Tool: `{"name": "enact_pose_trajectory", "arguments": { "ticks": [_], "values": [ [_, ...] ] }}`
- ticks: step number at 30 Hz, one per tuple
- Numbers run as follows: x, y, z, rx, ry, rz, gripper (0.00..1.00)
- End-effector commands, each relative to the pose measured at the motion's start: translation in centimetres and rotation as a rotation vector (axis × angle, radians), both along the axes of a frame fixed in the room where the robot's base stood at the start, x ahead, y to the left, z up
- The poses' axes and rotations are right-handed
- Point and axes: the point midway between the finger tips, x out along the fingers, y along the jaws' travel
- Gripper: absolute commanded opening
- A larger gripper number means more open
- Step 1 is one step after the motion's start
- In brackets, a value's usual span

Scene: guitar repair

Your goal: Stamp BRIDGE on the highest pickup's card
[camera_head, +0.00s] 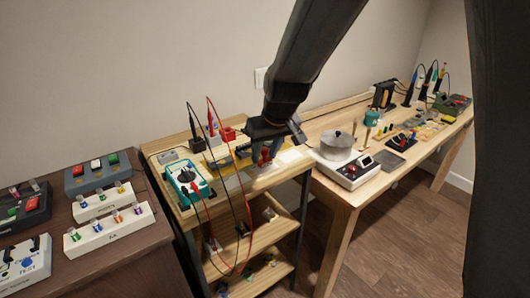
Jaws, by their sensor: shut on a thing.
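My gripper (266,146) is above the right part of the small wooden shelf unit's top. It is shut on a small red thing (264,159) that looks like a stamp, held low over or on the top; contact cannot be told. White cards (289,157) lie just right of it. A teal multimeter (187,184) with a white display stands at the left of the same top, with red and black leads. No pickup can be made out for sure, and any print on the cards is too small to read.
The shelf unit (253,239) has lower shelves with small dark items. A long workbench (345,190) at right bears a round grey pot on a scale (347,170) and several tools. A dark cabinet (110,262) at left bears pedals and white racks. Leads hang before the shelves.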

Motion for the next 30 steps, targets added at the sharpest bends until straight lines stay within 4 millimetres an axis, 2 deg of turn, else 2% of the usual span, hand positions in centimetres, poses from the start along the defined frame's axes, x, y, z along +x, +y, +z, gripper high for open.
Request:
{"name": "enact_pose_trajectory", "arguments": {
  "ticks": [30],
  "values": [
    [0.01, -0.01, -0.62, 0.000, 0.001, 0.000, 0.19]
  ]
}}
